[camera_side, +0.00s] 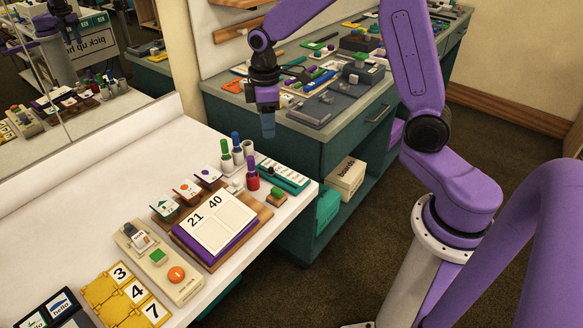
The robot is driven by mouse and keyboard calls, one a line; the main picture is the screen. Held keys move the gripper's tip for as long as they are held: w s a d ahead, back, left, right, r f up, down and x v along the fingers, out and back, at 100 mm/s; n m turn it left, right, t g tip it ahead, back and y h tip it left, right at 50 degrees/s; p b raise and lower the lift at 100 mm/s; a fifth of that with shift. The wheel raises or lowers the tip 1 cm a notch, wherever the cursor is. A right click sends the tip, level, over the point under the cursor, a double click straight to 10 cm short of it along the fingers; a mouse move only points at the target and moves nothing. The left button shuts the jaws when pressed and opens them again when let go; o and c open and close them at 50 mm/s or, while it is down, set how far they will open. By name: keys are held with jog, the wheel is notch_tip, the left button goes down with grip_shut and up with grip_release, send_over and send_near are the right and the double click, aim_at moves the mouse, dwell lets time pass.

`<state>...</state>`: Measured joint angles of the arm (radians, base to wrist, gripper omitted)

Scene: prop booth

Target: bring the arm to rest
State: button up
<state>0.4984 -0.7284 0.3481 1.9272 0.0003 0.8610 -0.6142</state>
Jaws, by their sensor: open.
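My arm is purple with dark joints and comes in from the right. My gripper (268,130) hangs pointing down, empty and open, above the gap between the white table (75,210) and the teal cabinet. It touches nothing that I can see. Its fingers appear edge-on, so the gap between them is hard to make out. Below and left of it, a white card reading 21 and 40 (218,222) lies on a purple book on a wooden board (257,229).
Markers (237,145) stand upright in holders near the table's far corner. A control box with an orange button (177,274) and yellow number tiles (122,292) lie nearer. The cabinet top (245,104) is crowded with tools. A mirror at left reflects the scene.

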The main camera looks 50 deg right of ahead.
jog(key=s+a+r+n, duration=0.1)
jog(key=s+a+r, duration=0.15)
jog(key=s, duration=0.55)
jog(key=s+a+r+n, duration=0.1)
jog(key=s+a, duration=0.3)
jog(key=s, duration=0.4)
jog(key=s+d+n, duration=0.1)
jog(key=s+d, duration=0.1)
jog(key=s, duration=1.1)
jog(key=shift+s+d+r, duration=0.15)
jog(key=shift+d+r, duration=0.05)
jog(key=shift+d, duration=0.15)
